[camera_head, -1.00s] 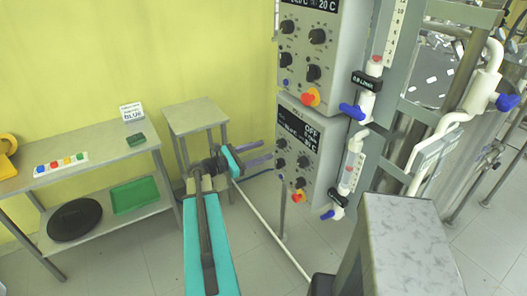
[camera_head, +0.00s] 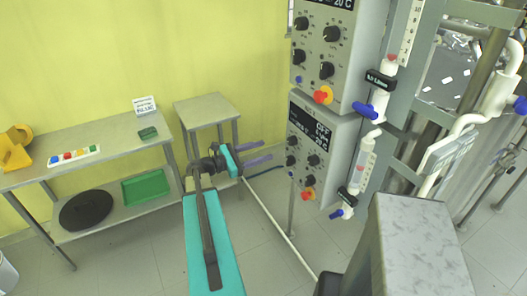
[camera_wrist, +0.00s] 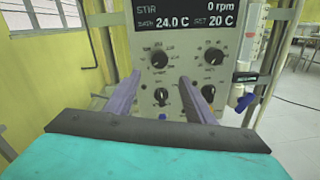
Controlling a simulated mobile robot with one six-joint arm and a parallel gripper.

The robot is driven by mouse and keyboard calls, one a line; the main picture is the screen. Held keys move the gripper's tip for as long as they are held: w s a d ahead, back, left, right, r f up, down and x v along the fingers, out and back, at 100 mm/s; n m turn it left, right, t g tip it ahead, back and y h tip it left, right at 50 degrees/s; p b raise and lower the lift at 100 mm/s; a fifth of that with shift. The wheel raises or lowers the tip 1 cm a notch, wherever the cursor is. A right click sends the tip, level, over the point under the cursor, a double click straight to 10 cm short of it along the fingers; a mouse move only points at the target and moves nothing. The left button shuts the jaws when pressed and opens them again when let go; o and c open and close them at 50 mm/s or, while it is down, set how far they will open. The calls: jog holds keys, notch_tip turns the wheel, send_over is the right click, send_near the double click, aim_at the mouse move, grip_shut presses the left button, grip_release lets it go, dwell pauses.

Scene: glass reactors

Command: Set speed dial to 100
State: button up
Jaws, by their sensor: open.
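The upper control box (camera_head: 350,70) shows black dials, a blue button and an orange-red knob in the head view. A similar lower control box (camera_head: 325,143) has a display reading OFF. In the wrist view, a control panel (camera_wrist: 190,75) faces me; its display (camera_wrist: 187,14) reads STIR 0 rpm and SET 20 C. Two upper dials, left (camera_wrist: 160,58) and right (camera_wrist: 218,65), show there. I cannot read the dial labels. My gripper (camera_head: 265,152) is open and empty, left of the boxes; its purple fingers (camera_wrist: 160,80) overlap the panel's lower part in the wrist view, apparently apart from it.
Clear tubes with blue valve handles (camera_head: 365,110) stand right of the boxes. A small grey table (camera_head: 205,108) and a shelf table (camera_head: 85,147) with coloured buttons (camera_head: 73,155) stand at the left. Floor (camera_head: 130,250) is free at the lower left.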

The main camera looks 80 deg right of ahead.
jog(key=v, duration=0.6)
dwell(0.8)
jog(key=shift+p, duration=0.3)
jog(key=shift+w+a, duration=0.1)
jog(key=shift+w, duration=0.05)
dwell(0.3)
jog(key=b+v, duration=0.4)
jog(key=v, duration=0.9)
jog(key=shift+w+a, duration=0.15)
jog(key=shift+a, duration=0.05)
jog(key=shift+d+f, duration=0.1)
jog(key=shift+f, duration=0.05)
